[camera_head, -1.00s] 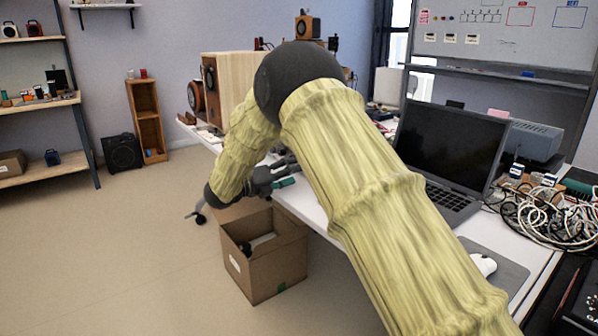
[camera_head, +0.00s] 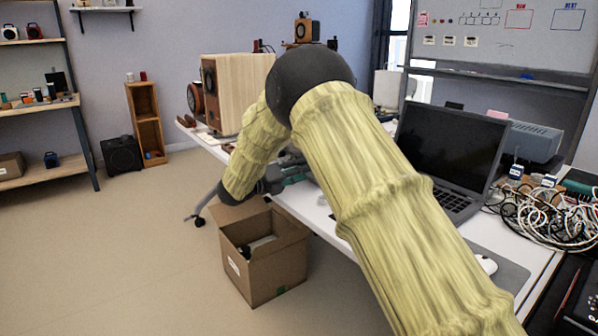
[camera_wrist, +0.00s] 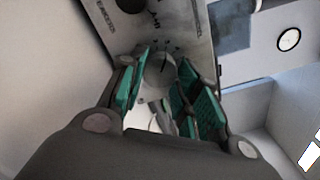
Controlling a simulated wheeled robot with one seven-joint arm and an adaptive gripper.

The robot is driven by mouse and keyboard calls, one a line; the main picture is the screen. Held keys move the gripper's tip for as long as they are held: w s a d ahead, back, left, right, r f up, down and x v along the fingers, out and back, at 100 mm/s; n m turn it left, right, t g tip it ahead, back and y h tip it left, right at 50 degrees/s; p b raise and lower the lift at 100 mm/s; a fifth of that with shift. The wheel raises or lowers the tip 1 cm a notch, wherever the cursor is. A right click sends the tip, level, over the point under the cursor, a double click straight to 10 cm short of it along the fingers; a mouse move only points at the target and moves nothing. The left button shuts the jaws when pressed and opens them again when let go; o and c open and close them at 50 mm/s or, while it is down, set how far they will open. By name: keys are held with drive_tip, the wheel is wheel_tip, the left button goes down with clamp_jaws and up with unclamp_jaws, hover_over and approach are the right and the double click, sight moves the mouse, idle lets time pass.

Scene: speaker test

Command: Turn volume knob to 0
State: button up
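In the wrist view a round silver-grey knob (camera_wrist: 160,74) stands on a metal panel (camera_wrist: 183,25) with dark tick marks and lettering around it. A dark pointer line shows on the knob's face. My gripper (camera_wrist: 158,85) has its two green-padded fingers apart, one on each side of the knob in this view. I cannot tell whether either pad touches it. A second, black knob (camera_wrist: 131,4) is cut off at the top edge. In the head view my gripper (camera_head: 288,177) is at the table's left edge, partly hidden by my arm, and the knob is hidden.
On the white table (camera_head: 318,217) are an open laptop (camera_head: 452,145), a wooden speaker (camera_head: 240,90) at the back and tangled cables (camera_head: 550,215) at the right. An open cardboard box (camera_head: 268,270) stands on the floor below the gripper.

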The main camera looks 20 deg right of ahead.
drive_tip(key=shift+r+n+p, duration=0.1)
drive_tip(key=shift+n+p, duration=0.2)
drive_tip(key=shift+p, duration=0.05)
drive_tip(key=n+p, duration=0.2)
drive_tip(key=shift+r+n+p, duration=0.1)
drive_tip(key=shift+n+p, duration=0.2)
drive_tip(key=shift+p, duration=0.05)
drive_tip(key=n+p, duration=0.4)
drive_tip(key=shift+n, duration=0.3)
drive_tip(key=n+p, duration=0.4)
drive_tip(key=shift+n+p, duration=1.3)
drive_tip(key=shift+n, duration=0.8)
drive_tip(key=shift+f, duration=0.2)
drive_tip(key=o, duration=1)
drive_tip(key=shift+a, duration=0.15)
